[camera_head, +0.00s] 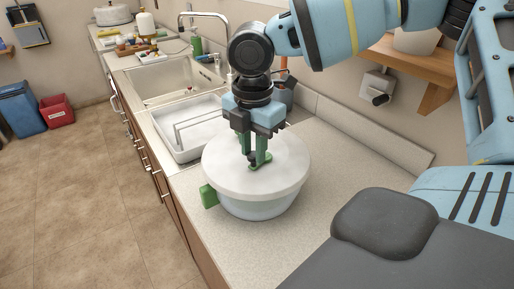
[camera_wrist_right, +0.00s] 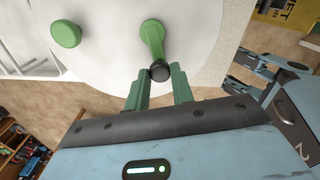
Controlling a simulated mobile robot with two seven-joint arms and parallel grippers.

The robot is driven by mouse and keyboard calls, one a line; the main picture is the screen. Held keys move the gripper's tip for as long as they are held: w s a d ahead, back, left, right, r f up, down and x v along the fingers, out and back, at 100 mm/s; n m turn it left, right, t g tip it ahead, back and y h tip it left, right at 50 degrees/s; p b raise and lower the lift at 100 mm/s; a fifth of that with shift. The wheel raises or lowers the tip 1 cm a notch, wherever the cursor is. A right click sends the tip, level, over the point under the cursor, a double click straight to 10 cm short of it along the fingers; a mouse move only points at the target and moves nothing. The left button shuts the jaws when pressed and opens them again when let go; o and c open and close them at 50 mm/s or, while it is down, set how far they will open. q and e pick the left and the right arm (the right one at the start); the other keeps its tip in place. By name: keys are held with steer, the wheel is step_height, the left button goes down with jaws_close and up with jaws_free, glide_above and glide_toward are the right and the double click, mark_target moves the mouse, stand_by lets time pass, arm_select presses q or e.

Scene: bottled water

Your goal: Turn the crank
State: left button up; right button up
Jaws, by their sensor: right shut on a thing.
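A round bowl (camera_head: 262,204) with a white lid (camera_head: 225,168) stands on the counter. A green crank (camera_head: 262,158) sits on top of the lid; it also shows in the right wrist view (camera_wrist_right: 152,38) with a black knob (camera_wrist_right: 160,72) at its end. My right gripper (camera_head: 252,160) reaches down from above, its green fingers shut on the crank's knob. In the right wrist view its fingertips (camera_wrist_right: 158,80) are on both sides of the knob. A green piece (camera_head: 208,196) sticks out at the bowl's left side. My left gripper is not in view.
A white dish tray (camera_head: 190,148) and a sink (camera_head: 170,80) with a faucet (camera_head: 210,16) lie behind the bowl. The counter (camera_head: 345,165) to the right is clear. A grey container (camera_head: 282,95) stands near the wall, under a wooden shelf (camera_head: 420,68).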

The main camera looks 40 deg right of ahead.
steer(key=m, duration=0.2)
steer(key=w+m, duration=0.2)
steer(key=m, duration=0.1)
steer(key=shift+d+m, duration=0.1)
steer(key=shift+m, duration=0.2)
steer(key=m, duration=0.2)
steer(key=w+m, duration=0.1)
steer(key=d+m+b, duration=0.1)
steer(key=m, duration=0.1)
steer(key=shift+w+m, duration=0.3)
steer(key=shift+w, duration=0.05)
steer(key=m, duration=0.1)
steer(key=d+m, duration=0.1)
steer(key=m, duration=0.1)
steer(key=w+m, duration=0.1)
steer(key=m, duration=0.1)
steer(key=shift+d, duration=0.3)
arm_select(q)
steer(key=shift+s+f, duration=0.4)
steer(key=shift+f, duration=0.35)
arm_select(e)
steer(key=shift+d+m, duration=0.3)
steer(key=shift+m, duration=0.55)
steer(key=shift+d+m, duration=0.25)
steer(key=shift+m, duration=0.65)
steer(key=shift+d+m, duration=0.3)
steer(key=shift+m, duration=0.55)
steer(key=o, duration=1)
steer(key=shift+r, duration=0.1)
